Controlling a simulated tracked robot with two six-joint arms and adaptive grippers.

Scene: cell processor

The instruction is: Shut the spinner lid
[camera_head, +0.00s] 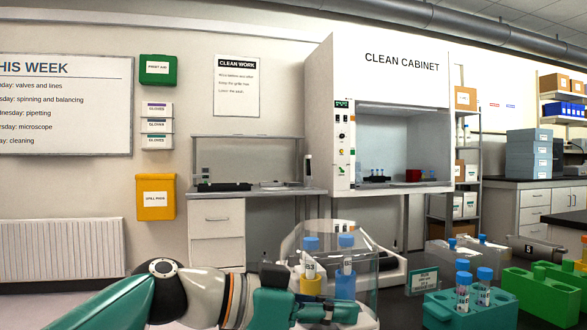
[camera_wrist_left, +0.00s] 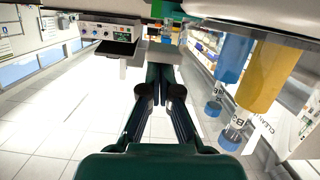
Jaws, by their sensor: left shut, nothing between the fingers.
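A clear, see-through cover, which looks like the spinner lid (camera_head: 366,262), stands in the lower middle of the head view; its exact angle is hard to tell. Blue-capped tubes in a yellow holder (camera_head: 310,285) and a blue holder (camera_head: 345,286) show at it. The holders also show large at the right of the left wrist view, yellow (camera_wrist_left: 265,85) and blue (camera_wrist_left: 232,62). My left gripper (camera_head: 345,312) is low in front of the holders, shut and empty. Its fingertips (camera_wrist_left: 161,92) point away in the wrist view. The spinner body is mostly hidden. My right gripper is out of view.
A teal rack (camera_head: 450,312) with capped tubes and a green rack (camera_head: 543,290) stand to the right. A small teal sign (camera_head: 422,281) stands beside the teal rack. The clean cabinet (camera_head: 400,150) and a bench (camera_head: 258,193) are farther back.

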